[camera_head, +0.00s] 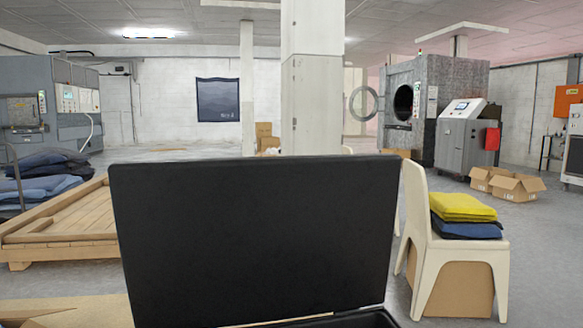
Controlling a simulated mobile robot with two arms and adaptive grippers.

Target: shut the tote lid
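The tote lid (255,240) is a large flat black panel, raised and standing nearly upright, directly in front of me. It fills the lower middle of the head view. Part of the dark tote (362,319) shows below the lid's lower right corner at the bottom edge of the view. The rest of the tote is cut off by the frame, so its inside cannot be seen. Neither of my grippers is in view.
A beige chair (417,215) with folded yellow cloth (462,207) and blue cloth stands close on the right. A wooden pallet (62,228) lies at left. A white column (312,80) rises behind the lid. Open cardboard boxes (515,186) sit farther right.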

